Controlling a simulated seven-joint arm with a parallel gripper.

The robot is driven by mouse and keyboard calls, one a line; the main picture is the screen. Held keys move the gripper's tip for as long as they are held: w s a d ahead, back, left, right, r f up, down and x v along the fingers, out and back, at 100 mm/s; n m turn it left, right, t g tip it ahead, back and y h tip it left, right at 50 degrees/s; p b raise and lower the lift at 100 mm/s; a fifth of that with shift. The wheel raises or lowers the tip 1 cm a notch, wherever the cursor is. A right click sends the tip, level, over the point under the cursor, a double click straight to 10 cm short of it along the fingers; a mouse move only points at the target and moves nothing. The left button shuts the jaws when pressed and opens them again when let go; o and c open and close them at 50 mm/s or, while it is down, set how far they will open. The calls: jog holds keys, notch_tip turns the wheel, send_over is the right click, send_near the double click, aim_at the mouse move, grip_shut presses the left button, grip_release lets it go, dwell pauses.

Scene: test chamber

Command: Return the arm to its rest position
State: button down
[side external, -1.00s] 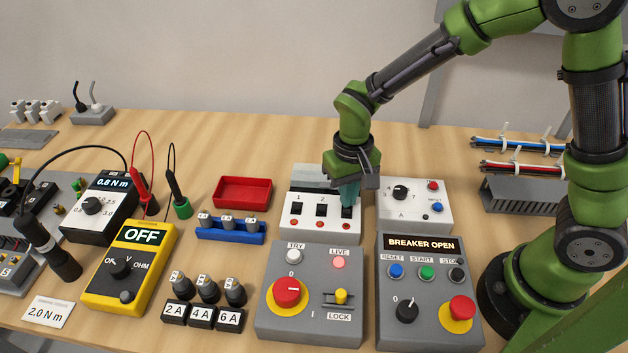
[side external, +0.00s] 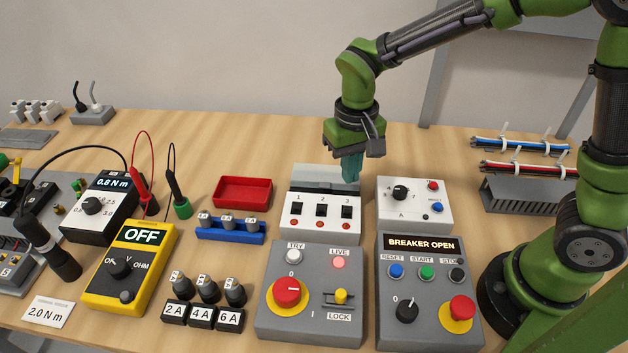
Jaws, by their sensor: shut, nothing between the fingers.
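My gripper (side external: 351,176) is green with dark parts and teal fingers. It points down, shut and empty. Its fingertips hang above the back right part of the white breaker box (side external: 300,228), apart from its switches as far as I can tell. The switch under 3 (side external: 346,212) is now in full view. My arm reaches in from the upper right.
Below stand a grey panel with a red knob (side external: 287,293) and a "BREAKER OPEN" panel (side external: 425,243). A white dial box (side external: 415,217) is to the right. A red tray (side external: 242,191), blue fuse holder (side external: 230,236) and yellow meter (side external: 130,268) are left. Space above the table is clear.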

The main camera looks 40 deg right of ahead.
jog(key=shift+s+f, duration=0.25)
jog(key=s+d+r+t+y, duration=0.1)
jog(key=s+d+r+t, duration=0.2)
jog(key=s+d+r, duration=0.1)
jog(key=s+d+r+m+t+y, duration=0.1)
jog(key=s+d+r+t, duration=0.3)
jog(key=s+r, duration=0.3)
notch_tip(320, 180, up, 2)
jog(key=shift+r, duration=0.25)
dwell(0.4)
